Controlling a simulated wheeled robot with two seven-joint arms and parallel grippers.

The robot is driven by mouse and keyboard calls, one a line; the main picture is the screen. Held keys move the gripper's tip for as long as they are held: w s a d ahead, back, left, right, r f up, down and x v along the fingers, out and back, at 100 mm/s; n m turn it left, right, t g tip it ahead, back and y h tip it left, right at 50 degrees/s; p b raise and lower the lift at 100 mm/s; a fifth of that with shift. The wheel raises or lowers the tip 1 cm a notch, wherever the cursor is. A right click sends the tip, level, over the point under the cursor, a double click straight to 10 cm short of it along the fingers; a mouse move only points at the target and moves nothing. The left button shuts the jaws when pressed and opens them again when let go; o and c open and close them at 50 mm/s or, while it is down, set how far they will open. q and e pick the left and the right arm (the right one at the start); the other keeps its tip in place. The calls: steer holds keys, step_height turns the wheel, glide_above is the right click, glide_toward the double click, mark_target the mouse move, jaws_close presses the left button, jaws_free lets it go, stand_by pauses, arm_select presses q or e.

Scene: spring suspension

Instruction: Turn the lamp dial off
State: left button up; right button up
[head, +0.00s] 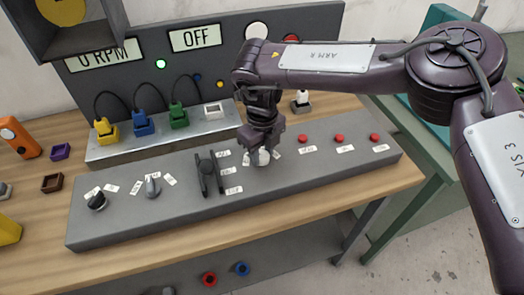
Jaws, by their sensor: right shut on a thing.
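My right gripper (261,147) reaches down from the right arm onto the grey control panel (330,165). It is shut on a light grey dial (262,158) right of the black lever; the fingers hide most of the dial and its pointer direction. Two other dials stand on the panel's left side: a black one (97,201) and a grey one (153,188), each with small labels around it. The labels are too small to read, so I cannot tell for certain which dial is the lamp dial. My left gripper is not in view.
A black lever (208,175) stands close left of my right gripper. Red buttons (339,138) line the panel's right part. Behind are yellow, blue and green plugs (179,117), a display reading OFF (195,37) and a lit green light (160,64). An orange device (20,138) lies left.

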mark_target(262, 155)
steer(key=shift+w+r, duration=0.1)
steer(key=o, duration=1)
steer(key=shift+c, duration=0.2)
step_height(262, 155, up, 8)
steer(key=shift+f+b, duration=0.1)
steer(key=shift+b, duration=0.65)
steer(key=shift+f, duration=0.1)
